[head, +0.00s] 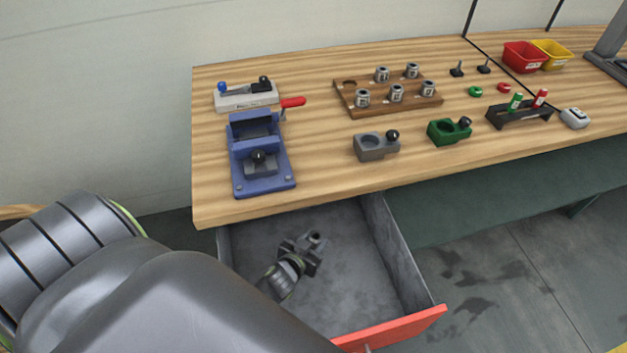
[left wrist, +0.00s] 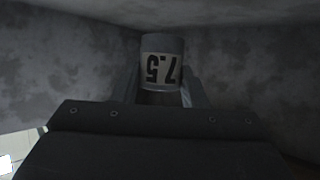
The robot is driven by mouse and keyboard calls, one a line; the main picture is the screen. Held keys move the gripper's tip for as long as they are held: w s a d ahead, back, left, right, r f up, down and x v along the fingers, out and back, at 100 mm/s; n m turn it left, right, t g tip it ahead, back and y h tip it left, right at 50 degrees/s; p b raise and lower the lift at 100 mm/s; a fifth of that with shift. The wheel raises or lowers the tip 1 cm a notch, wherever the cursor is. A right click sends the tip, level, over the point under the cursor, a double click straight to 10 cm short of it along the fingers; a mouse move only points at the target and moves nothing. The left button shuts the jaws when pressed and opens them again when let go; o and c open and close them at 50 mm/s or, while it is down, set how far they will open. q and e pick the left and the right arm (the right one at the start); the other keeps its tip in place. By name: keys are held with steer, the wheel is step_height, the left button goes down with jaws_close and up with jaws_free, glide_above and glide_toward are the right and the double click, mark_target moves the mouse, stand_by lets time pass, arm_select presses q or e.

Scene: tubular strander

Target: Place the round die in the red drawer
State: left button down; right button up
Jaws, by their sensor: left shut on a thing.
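My left gripper (head: 311,245) is inside the open red drawer (head: 398,328), above its grey floor. It is shut on a round die (head: 316,237), a small grey cylinder. In the left wrist view the die (left wrist: 162,62) sits between the two fingers, its white label reading 7.5 upside down. The drawer's grey walls surround it in that view. Whether the die touches the drawer floor I cannot tell. The drawer is pulled out from under the table and looks otherwise empty. My right gripper is not in view.
A wooden rack (head: 355,101) on the table (head: 330,185) holds several similar dies and has an empty hole at its back left. A blue fixture (head: 262,186), a grey holder (head: 375,149) and a green holder (head: 445,133) stand nearer the front. Red (head: 523,58) and yellow bins stand at the back right.

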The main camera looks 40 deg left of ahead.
arm_select(q)
steer(key=shift+f, duration=0.15)
steer(key=c, duration=0.9)
jaws_free()
steer(key=shift+o, duration=0.2)
steer(key=shift+r+p, duration=0.6)
steer(key=shift+r, duration=0.05)
steer(key=p+v, duration=0.5)
steer(key=v, duration=0.7)
